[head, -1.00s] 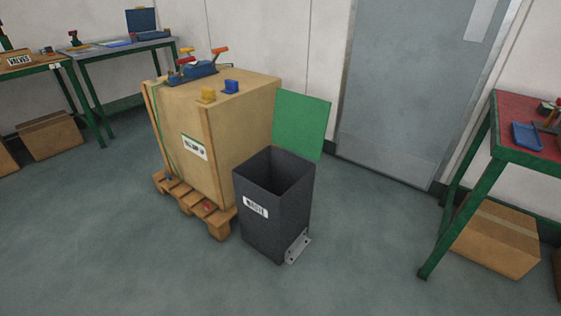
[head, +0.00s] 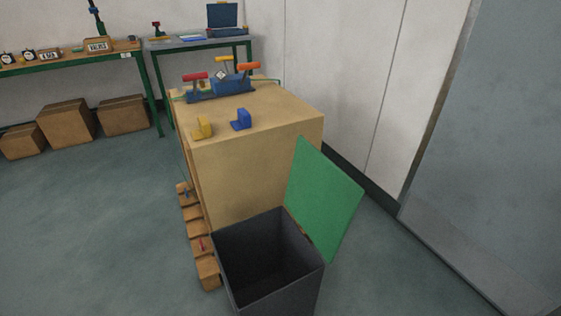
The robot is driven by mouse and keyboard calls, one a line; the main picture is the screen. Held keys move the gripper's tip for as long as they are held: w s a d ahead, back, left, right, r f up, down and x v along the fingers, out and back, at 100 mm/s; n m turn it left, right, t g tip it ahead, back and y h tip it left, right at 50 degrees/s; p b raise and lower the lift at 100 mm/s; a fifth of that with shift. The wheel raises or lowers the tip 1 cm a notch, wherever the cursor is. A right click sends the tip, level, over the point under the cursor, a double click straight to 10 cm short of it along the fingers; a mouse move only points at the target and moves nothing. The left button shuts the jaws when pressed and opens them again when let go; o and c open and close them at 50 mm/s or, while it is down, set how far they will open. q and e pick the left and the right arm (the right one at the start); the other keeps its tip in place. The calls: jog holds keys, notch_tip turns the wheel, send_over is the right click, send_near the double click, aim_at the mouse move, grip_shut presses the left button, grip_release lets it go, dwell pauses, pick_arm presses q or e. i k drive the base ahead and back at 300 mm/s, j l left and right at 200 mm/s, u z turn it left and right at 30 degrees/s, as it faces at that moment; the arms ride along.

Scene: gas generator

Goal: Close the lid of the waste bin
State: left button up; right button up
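The waste bin (head: 308,288) is a dark grey, square, open-topped box at the bottom centre of the head view. Its lower part is cut off by the frame edge. Its green lid (head: 322,200) stands open, raised and tilted back along the bin's right rim. The inside of the bin looks dark and empty, though its floor is hard to make out. Neither of my grippers shows in the head view.
A large wooden crate (head: 250,170) on a pallet (head: 203,250) stands right behind the bin, with blue and yellow parts on top. Workbenches (head: 68,65) and cardboard boxes (head: 67,121) are at the back left. A grey door (head: 490,170) is at the right. Floor at left is clear.

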aim_at(321, 198)
jog(key=i+l+u, duration=0.25)
jog(key=l+u, duration=0.15)
jog(key=l, duration=0.15)
jog(key=i+l+u, duration=0.15)
jog(key=l+u, duration=0.25)
jog(key=l, duration=0.2)
jog(key=l+u, duration=0.45)
jog(key=l, duration=0.2)
jog(key=l+u, duration=0.4)
jog(key=l, duration=0.25)
jog(key=k+l+u, duration=0.15)
jog(key=l+u, duration=0.25)
jog(key=l, duration=0.25)
